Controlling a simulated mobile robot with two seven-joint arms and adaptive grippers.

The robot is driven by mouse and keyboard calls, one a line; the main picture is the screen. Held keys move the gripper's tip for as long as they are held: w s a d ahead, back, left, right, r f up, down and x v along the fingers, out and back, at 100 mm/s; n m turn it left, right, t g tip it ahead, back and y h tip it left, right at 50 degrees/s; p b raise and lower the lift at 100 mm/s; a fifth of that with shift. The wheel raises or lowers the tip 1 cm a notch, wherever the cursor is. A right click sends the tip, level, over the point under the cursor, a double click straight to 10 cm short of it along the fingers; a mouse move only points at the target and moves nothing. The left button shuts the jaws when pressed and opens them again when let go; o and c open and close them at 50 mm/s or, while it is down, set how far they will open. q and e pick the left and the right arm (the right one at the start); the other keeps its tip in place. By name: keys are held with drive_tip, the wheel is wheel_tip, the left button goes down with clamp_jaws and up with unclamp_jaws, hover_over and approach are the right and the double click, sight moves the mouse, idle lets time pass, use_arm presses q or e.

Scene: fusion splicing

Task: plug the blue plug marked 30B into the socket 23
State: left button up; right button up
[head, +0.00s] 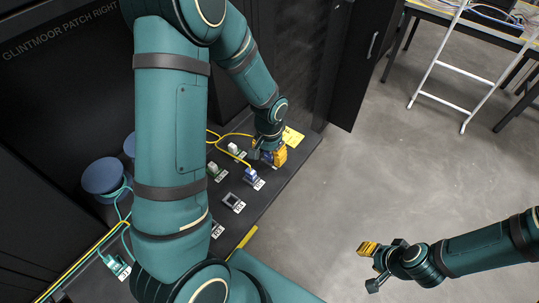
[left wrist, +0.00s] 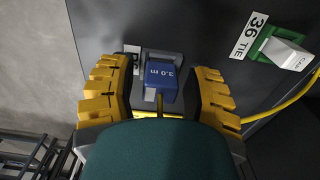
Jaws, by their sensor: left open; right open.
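In the left wrist view a blue plug (left wrist: 159,80) marked "3.0 m" sits in a grey socket (left wrist: 147,58). A yellow cable leaves its near side. My left gripper (left wrist: 160,92) is open, with its yellow fingers on either side of the plug and gaps between. In the head view my left gripper (head: 269,156) is low over the far end of the dark panel and largely hides what it straddles. Another blue plug (head: 251,176) sits nearer. An empty-looking socket (head: 231,200) is nearer still; its label is unreadable. My right gripper (head: 370,259) is open and empty over the floor.
A white plug (left wrist: 284,54) in a green socket labelled 36 TIE stands right of the left gripper. More plugs and sockets line the panel (head: 264,205). Yellow cables loop beside them. Blue round spools (head: 102,176) and a cabinet door (head: 363,60) are near. The floor is open.

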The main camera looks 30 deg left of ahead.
use_arm(q)
clamp_jaws()
drive_tip(key=shift+r, duration=0.15)
drive_tip(key=shift+r+p, duration=2.15)
drive_tip(key=shift+r, duration=0.75)
